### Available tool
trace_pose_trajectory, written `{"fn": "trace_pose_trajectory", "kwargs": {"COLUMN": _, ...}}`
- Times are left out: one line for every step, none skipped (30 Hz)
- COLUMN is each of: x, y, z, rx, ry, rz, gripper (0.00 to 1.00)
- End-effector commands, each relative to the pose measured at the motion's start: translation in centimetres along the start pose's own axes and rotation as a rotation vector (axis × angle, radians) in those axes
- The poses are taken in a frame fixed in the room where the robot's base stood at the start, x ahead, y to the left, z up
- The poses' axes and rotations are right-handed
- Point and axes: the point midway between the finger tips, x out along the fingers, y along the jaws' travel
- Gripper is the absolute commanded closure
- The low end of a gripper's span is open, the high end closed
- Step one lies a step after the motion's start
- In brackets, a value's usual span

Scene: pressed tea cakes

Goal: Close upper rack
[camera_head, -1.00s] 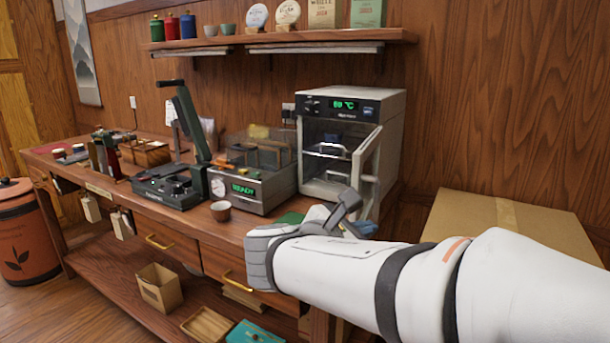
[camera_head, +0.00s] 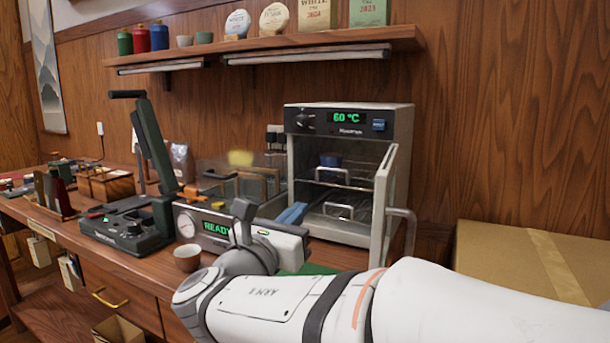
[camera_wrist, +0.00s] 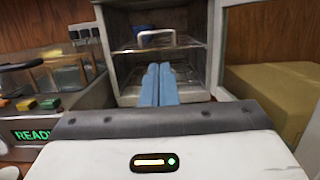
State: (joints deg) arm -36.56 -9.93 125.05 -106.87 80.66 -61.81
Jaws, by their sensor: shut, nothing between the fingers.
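The drying oven (camera_head: 349,120) stands on the bench with its door (camera_head: 384,205) swung open to the right. Inside, the upper rack's wire handle (camera_head: 333,172) shows, with a dark blue item (camera_head: 330,160) behind it. A lower rack's handle (camera_head: 338,209) shows beneath. How far the upper rack sticks out is hard to tell. My gripper (camera_head: 293,213) has blue fingers pressed together, empty, in front of the oven opening at its lower left. In the wrist view the fingertips (camera_wrist: 158,68) point into the oven, below a wire handle (camera_wrist: 156,38), apparently not touching it.
The open door and its bar handle (camera_head: 405,225) stand right of my gripper. A box with a READY display (camera_head: 222,228) and a small cup (camera_head: 187,257) are on the left. A cardboard box (camera_head: 510,270) is at the right. A shelf (camera_head: 270,50) hangs above.

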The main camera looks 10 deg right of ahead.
Motion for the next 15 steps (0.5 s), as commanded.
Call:
{"fn": "trace_pose_trajectory", "kwargs": {"x": -0.1, "y": 0.1, "z": 0.0, "rx": 0.0, "ry": -0.003, "rz": 0.003, "gripper": 1.0}}
{"fn": "trace_pose_trajectory", "kwargs": {"x": 0.0, "y": 0.1, "z": 0.0, "rx": -0.001, "ry": -0.004, "rz": 0.005, "gripper": 1.0}}
{"fn": "trace_pose_trajectory", "kwargs": {"x": 0.1, "y": 0.2, "z": 0.0, "rx": -0.001, "ry": -0.005, "rz": 0.006, "gripper": 1.0}}
{"fn": "trace_pose_trajectory", "kwargs": {"x": 0.2, "y": 0.2, "z": 0.0, "rx": -0.001, "ry": -0.006, "rz": 0.007, "gripper": 1.0}}
{"fn": "trace_pose_trajectory", "kwargs": {"x": 0.5, "y": 0.2, "z": 0.1, "rx": -0.001, "ry": -0.006, "rz": 0.007, "gripper": 1.0}}
{"fn": "trace_pose_trajectory", "kwargs": {"x": 0.8, "y": 0.2, "z": 0.0, "rx": 0.0, "ry": -0.006, "rz": 0.008, "gripper": 1.0}}
{"fn": "trace_pose_trajectory", "kwargs": {"x": 1.2, "y": 0.3, "z": 0.0, "rx": 0.0, "ry": -0.006, "rz": 0.009, "gripper": 1.0}}
{"fn": "trace_pose_trajectory", "kwargs": {"x": 1.6, "y": 0.3, "z": 0.0, "rx": 0.0, "ry": -0.006, "rz": 0.009, "gripper": 1.0}}
{"fn": "trace_pose_trajectory", "kwargs": {"x": 2.2, "y": 0.3, "z": -0.1, "rx": 0.0, "ry": -0.005, "rz": 0.009, "gripper": 1.0}}
{"fn": "trace_pose_trajectory", "kwargs": {"x": 2.7, "y": 0.3, "z": -0.1, "rx": 0.0, "ry": -0.005, "rz": 0.009, "gripper": 1.0}}
{"fn": "trace_pose_trajectory", "kwargs": {"x": 3.3, "y": 0.3, "z": -0.1, "rx": 0.0, "ry": -0.005, "rz": 0.01, "gripper": 1.0}}
{"fn": "trace_pose_trajectory", "kwargs": {"x": 4.0, "y": 0.4, "z": -0.1, "rx": 0.0, "ry": -0.006, "rz": 0.01, "gripper": 1.0}}
{"fn": "trace_pose_trajectory", "kwargs": {"x": 4.7, "y": 0.4, "z": -0.1, "rx": 0.0, "ry": -0.006, "rz": 0.011, "gripper": 1.0}}
{"fn": "trace_pose_trajectory", "kwargs": {"x": 5.2, "y": 0.4, "z": -0.1, "rx": 0.0, "ry": -0.006, "rz": 0.01, "gripper": 1.0}}
{"fn": "trace_pose_trajectory", "kwargs": {"x": 6.1, "y": 0.4, "z": -0.1, "rx": 0.001, "ry": -0.005, "rz": 0.011, "gripper": 1.0}}
